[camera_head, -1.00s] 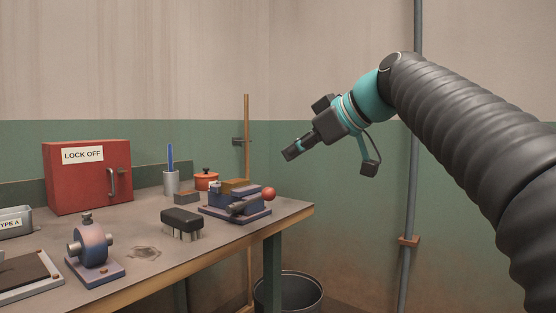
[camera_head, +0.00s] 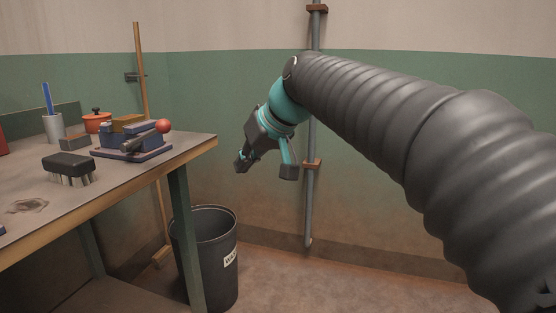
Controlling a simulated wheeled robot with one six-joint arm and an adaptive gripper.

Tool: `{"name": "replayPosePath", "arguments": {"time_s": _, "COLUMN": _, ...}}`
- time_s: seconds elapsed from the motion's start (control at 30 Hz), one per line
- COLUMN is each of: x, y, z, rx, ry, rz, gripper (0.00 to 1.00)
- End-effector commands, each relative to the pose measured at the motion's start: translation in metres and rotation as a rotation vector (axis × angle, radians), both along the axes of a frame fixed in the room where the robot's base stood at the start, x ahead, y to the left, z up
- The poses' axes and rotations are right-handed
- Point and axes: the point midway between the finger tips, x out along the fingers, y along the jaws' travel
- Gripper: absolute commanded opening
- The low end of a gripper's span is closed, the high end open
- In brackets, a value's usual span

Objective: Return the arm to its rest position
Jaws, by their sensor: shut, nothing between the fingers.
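My gripper (camera_head: 241,165) is at the end of my dark ribbed arm, which reaches in from the right. It points down and to the left, with its fingers together and nothing between them. It hangs in free air right of the workbench and appears above the waste bin in the picture. It touches nothing that I can see. A teal wrist section joins it to the arm.
The workbench (camera_head: 120,200) on the left holds a blue vise (camera_head: 130,140), a brush (camera_head: 68,168), a red pot (camera_head: 97,122) and a cup (camera_head: 53,128). A dark bin (camera_head: 205,260) stands by its corner. A wooden pole (camera_head: 147,120) and a wall pipe (camera_head: 309,205) stand behind.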

Motion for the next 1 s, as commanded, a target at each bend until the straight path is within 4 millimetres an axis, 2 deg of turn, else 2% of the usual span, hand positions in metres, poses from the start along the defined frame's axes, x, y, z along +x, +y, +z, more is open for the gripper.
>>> {"name": "replayPosePath", "arguments": {"time_s": 0.1, "x": -0.025, "y": -0.039, "z": -0.044, "rx": -0.048, "ry": 0.069, "rz": -0.132, "gripper": 0.0}}
{"name": "replayPosePath", "arguments": {"time_s": 0.27, "x": -0.068, "y": -0.091, "z": -0.101, "rx": -0.116, "ry": 0.134, "rz": -0.29, "gripper": 0.0}}
{"name": "replayPosePath", "arguments": {"time_s": 0.5, "x": -0.153, "y": -0.166, "z": -0.182, "rx": -0.22, "ry": 0.186, "rz": -0.473, "gripper": 0.0}}
{"name": "replayPosePath", "arguments": {"time_s": 0.63, "x": -0.2, "y": -0.196, "z": -0.219, "rx": -0.272, "ry": 0.191, "rz": -0.524, "gripper": 0.0}}
{"name": "replayPosePath", "arguments": {"time_s": 0.7, "x": -0.221, "y": -0.207, "z": -0.233, "rx": -0.289, "ry": 0.191, "rz": -0.543, "gripper": 0.0}}
{"name": "replayPosePath", "arguments": {"time_s": 0.8, "x": -0.239, "y": -0.216, "z": -0.24, "rx": -0.287, "ry": 0.179, "rz": -0.571, "gripper": 0.0}}
{"name": "replayPosePath", "arguments": {"time_s": 1.0, "x": -0.245, "y": -0.224, "z": -0.227, "rx": -0.265, "ry": 0.129, "rz": -0.613, "gripper": 0.0}}
